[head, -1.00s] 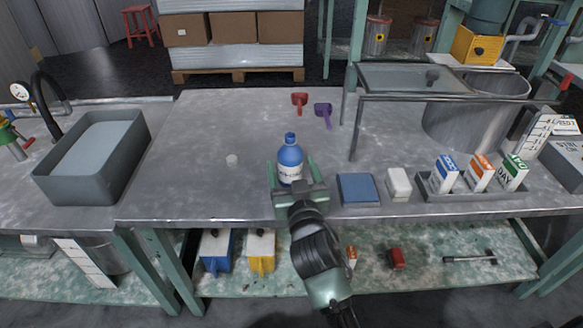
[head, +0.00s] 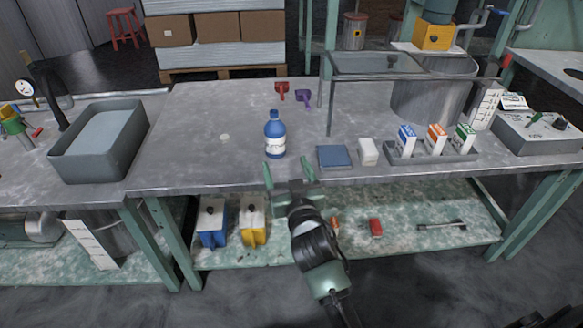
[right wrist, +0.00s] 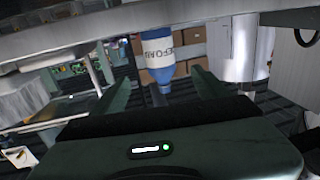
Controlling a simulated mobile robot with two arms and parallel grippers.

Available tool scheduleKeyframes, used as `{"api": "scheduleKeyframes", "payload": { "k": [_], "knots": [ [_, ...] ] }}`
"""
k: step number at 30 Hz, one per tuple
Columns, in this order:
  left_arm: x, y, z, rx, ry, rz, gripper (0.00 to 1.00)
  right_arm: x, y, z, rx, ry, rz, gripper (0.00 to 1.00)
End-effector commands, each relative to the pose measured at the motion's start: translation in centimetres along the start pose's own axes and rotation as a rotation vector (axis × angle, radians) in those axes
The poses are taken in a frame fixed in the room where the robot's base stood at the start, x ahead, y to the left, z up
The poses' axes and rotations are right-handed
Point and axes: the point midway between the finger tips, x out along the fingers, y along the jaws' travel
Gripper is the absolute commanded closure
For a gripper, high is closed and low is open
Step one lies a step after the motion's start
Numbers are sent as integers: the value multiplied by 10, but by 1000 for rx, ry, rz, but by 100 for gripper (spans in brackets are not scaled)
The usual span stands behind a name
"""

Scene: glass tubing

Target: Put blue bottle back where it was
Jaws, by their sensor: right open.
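The blue bottle (head: 275,138) with a white label and blue cap stands upright on the grey metal table (head: 200,165), near its front edge. My right gripper (head: 288,168) is open and empty in front of the bottle, apart from it, by the table's front edge. In the right wrist view the bottle (right wrist: 158,52) appears upside down beyond the open fingers (right wrist: 160,84), with nothing between them. My left gripper is not in view.
A tray with cartons (head: 437,158) stands further right. Red (head: 282,90) and purple (head: 304,96) items lie behind. A grey basin (head: 100,160) is at left; the table between is mostly clear.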

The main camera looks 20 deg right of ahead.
Motion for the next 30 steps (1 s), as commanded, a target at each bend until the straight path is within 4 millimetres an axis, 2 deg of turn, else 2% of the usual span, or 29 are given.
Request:
{"api": "scheduleKeyframes", "payload": {
  "k": [4, 6, 8, 10, 11, 14, 15, 17, 18, 21, 22, 25, 27, 30],
  "knots": [
    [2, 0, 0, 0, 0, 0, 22, 0, 1, 0, -1, -1, 0, 25],
    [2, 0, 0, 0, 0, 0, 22, -3, 4, 7, -3, -23, 5, 25],
    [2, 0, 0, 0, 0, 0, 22, -12, 11, 22, -9, -80, 17, 25],
    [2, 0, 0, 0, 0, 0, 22, -31, 22, 50, -20, -187, 34, 25],
    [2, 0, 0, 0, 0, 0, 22, -43, 28, 65, -26, -248, 40, 25],
    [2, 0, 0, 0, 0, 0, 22, -96, 44, 119, -57, -491, 38, 25],
    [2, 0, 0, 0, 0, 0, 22, -123, 47, 140, -71, -599, 25, 25],
    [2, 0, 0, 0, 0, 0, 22, -167, 51, 166, -98, -758, -8, 25],
    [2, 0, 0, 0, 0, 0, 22, -196, 52, 180, -116, -858, -37, 25],
    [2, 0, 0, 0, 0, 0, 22, -260, 52, 200, -156, -1063, -115, 25],
    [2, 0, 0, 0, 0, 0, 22, -276, 51, 204, -166, -1111, -137, 25],
    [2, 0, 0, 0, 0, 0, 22, -311, 50, 209, -191, -1217, -191, 25],
    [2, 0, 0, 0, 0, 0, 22, -323, 50, 211, -198, -1253, -210, 25],
    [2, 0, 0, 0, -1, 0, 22, -327, 50, 211, -202, -1265, -218, 25]
  ]
}}
